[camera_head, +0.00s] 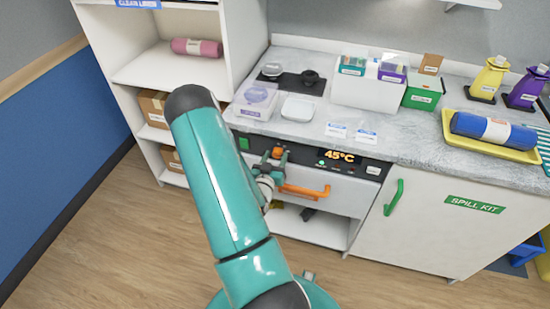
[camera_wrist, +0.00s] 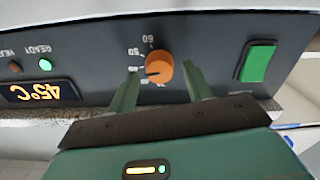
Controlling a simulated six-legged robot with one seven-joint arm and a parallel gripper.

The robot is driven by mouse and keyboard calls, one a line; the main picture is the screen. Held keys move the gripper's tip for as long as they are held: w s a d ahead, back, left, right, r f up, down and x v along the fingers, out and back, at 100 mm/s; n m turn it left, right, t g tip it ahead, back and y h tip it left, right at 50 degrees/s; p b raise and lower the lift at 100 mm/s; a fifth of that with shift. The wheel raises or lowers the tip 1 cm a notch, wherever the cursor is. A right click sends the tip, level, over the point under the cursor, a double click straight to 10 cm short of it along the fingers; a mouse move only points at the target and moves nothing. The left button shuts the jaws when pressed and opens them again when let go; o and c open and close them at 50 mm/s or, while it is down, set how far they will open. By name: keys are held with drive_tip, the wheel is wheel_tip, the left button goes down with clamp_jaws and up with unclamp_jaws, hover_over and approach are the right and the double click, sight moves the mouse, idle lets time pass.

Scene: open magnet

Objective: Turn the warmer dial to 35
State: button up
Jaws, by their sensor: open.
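The warmer dial is an orange round knob (camera_wrist: 159,73) on the dark control panel. It also shows as a small orange spot in the head view (camera_head: 278,152). A dark pointer line on it points toward the picture's left in the wrist view. Printed numbers, including 60 and 50, ring the dial; some are too small to read. The display (camera_head: 339,156) reads 45°C; in the wrist view the display (camera_wrist: 40,93) appears upside down. My gripper (camera_wrist: 161,70) is open, with one finger on each side of the dial. I cannot tell whether the fingers touch it.
A green switch (camera_wrist: 258,63) sits right of the dial in the wrist view. A lit green READY lamp (camera_wrist: 45,64) is on the left. The orange drawer handle (camera_head: 305,191) lies below the panel. The counter (camera_head: 310,113) above holds trays and boxes.

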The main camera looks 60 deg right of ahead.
drive_tip(key=shift+d, duration=0.15)
drive_tip(key=c, duration=1)
